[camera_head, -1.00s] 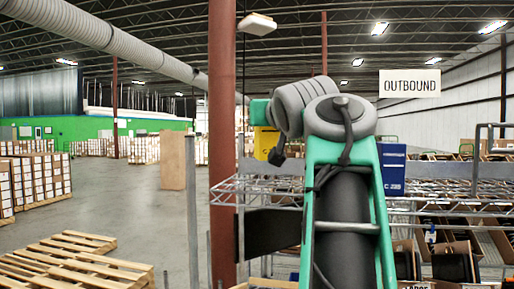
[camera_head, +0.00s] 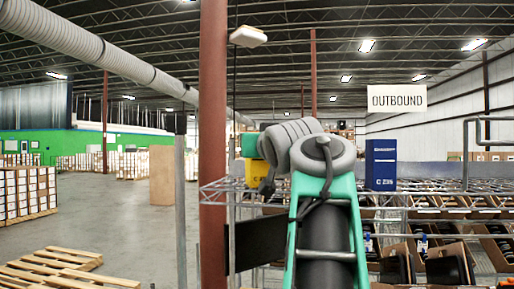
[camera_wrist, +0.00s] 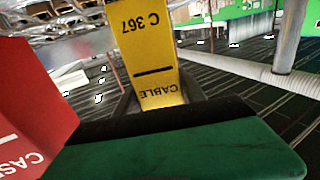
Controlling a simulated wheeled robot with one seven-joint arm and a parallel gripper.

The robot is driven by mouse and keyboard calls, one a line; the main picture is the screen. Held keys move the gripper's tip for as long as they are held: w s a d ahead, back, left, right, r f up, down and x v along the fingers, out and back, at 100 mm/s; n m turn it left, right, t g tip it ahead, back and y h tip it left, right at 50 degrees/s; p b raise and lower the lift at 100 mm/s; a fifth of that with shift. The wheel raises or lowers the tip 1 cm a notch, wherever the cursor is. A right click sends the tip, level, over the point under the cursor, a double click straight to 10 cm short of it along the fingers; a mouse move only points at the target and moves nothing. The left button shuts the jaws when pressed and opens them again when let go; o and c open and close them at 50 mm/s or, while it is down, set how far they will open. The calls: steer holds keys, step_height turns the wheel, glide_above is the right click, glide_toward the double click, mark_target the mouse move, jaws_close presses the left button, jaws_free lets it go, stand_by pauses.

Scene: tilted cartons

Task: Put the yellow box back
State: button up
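The yellow box (camera_head: 258,174) shows in the head view to the left of my arm's joint, at the height of the wire shelf's top edge. In the wrist view the same yellow box (camera_wrist: 156,62), marked "C 367" and "CABLE" upside down, stands between the dark fingers of my gripper (camera_wrist: 160,98). The fingers appear closed on its two sides. My arm hides part of the box and most of the gripper in the head view. I cannot tell whether the box touches the shelf.
A blue box (camera_head: 380,165) stands on the wire shelf (camera_head: 425,187) to the right. A red box (camera_wrist: 32,105) is close on the left in the wrist view. A red post (camera_head: 213,120) stands left of the shelf. Pallets (camera_head: 65,270) lie at lower left; open floor is behind.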

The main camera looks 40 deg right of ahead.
steer(key=o, duration=0.4)
steer(key=shift+r, duration=0.2)
steer(key=shift+s+a+f, duration=0.1)
steer(key=shift+s+a, duration=0.05)
steer(key=shift+s, duration=0.15)
steer(key=v, duration=1.1)
steer(key=shift+a+b, duration=0.15)
steer(key=shift+b, duration=0.3)
steer(key=shift+s, duration=0.15)
